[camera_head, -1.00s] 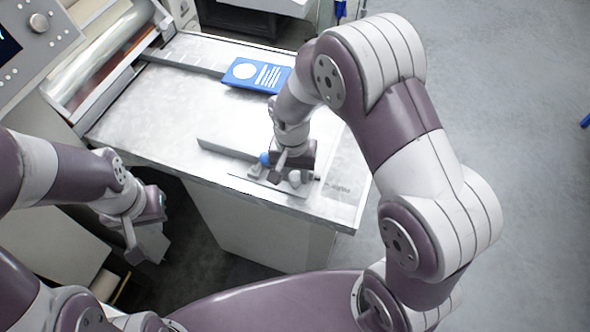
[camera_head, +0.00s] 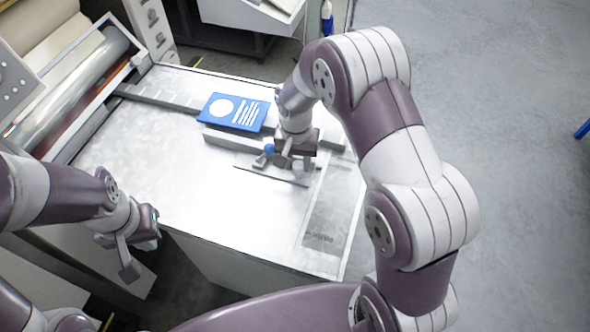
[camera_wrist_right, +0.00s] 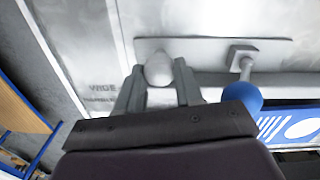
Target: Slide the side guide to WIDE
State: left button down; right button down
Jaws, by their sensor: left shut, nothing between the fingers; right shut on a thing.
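The side guide (camera_head: 232,141) is a grey bar on a flat plate on the metal table. It lies close along the near edge of the blue printed board (camera_head: 236,112). My right gripper (camera_head: 292,163) is over the guide's plate. In the right wrist view its fingers (camera_wrist_right: 158,88) are shut on a pale rounded knob (camera_wrist_right: 158,68) on the plate. A small lever with a blue ball (camera_head: 269,150) stands beside the gripper; the ball also shows in the wrist view (camera_wrist_right: 243,96). My left gripper (camera_head: 129,268) is shut and empty, off the table's front left edge.
A grey rail (camera_head: 160,96) runs across the table behind the board. A roller machine (camera_head: 75,90) stands at the left. Faint lettering (camera_wrist_right: 102,92) is on the table near the guide. The table's front part (camera_head: 210,205) is bare.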

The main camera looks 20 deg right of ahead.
jog(key=shift+w+d+f, duration=0.1)
jog(key=shift+w+d, duration=0.15)
jog(key=shift+w+r, duration=0.2)
jog(key=shift+r, duration=0.05)
jog(key=shift+w+d+f, duration=0.1)
jog(key=shift+w+d, duration=0.15)
jog(key=shift+w, duration=0.1)
jog(key=c, duration=0.7)
grip_release()
jog(key=shift+s, duration=0.1)
jog(key=shift+c, duration=0.2)
pick_arm(q)
jog(key=shift+s+a, duration=0.3)
jog(key=shift+a, duration=0.05)
pick_arm(e)
jog(key=shift+s+a, duration=0.1)
